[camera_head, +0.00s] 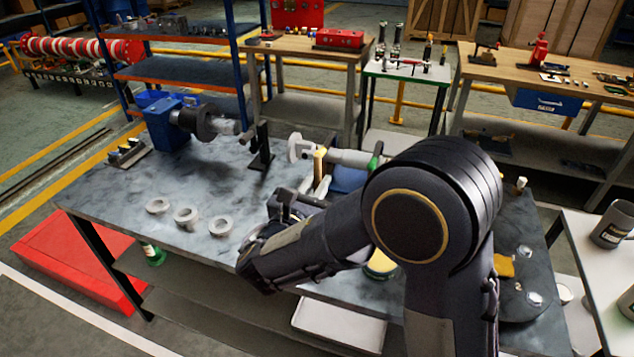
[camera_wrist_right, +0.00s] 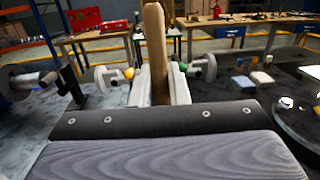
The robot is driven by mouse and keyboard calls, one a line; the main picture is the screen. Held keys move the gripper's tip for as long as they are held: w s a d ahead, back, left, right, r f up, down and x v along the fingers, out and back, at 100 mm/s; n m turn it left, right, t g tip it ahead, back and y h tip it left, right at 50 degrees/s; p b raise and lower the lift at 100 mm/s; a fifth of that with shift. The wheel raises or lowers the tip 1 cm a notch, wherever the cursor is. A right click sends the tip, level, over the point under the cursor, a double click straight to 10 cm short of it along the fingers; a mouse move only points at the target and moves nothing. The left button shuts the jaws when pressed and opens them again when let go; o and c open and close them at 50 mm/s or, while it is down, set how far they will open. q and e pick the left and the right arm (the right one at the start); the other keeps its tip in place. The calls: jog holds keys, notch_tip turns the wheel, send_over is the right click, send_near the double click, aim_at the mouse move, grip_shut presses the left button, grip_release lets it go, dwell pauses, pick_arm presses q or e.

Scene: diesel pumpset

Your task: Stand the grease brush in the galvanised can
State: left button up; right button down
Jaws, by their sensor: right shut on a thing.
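The grease brush shows as an upright wooden handle (camera_head: 319,162) above the workbench; in the wrist view the same handle (camera_wrist_right: 154,48) rises between the fingers. My right gripper (camera_head: 320,187) is shut on this handle, and its pale fingers (camera_wrist_right: 158,88) press on both sides of it. The bristle end is hidden. A grey can (camera_head: 613,226) with a dark label, likely the galvanised can, stands on the white table at the far right, well apart from the brush. My left gripper is not in view.
The grey workbench (camera_head: 110,195) carries several pale rings (camera_head: 185,217), a blue pump unit (camera_head: 166,125) and a shaft assembly (camera_head: 350,158) close behind my gripper. A dark round plate (camera_head: 522,303) lies at the right. The white table (camera_head: 590,260) stands beyond a gap.

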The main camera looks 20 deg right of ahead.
jog(key=shift+f+b, duration=3.55)
jog(key=shift+f, duration=1.3)
jog(key=c, duration=1.3)
grip_release()
jog(key=shift+b+v, duration=0.35)
jog(key=shift+v, duration=3.55)
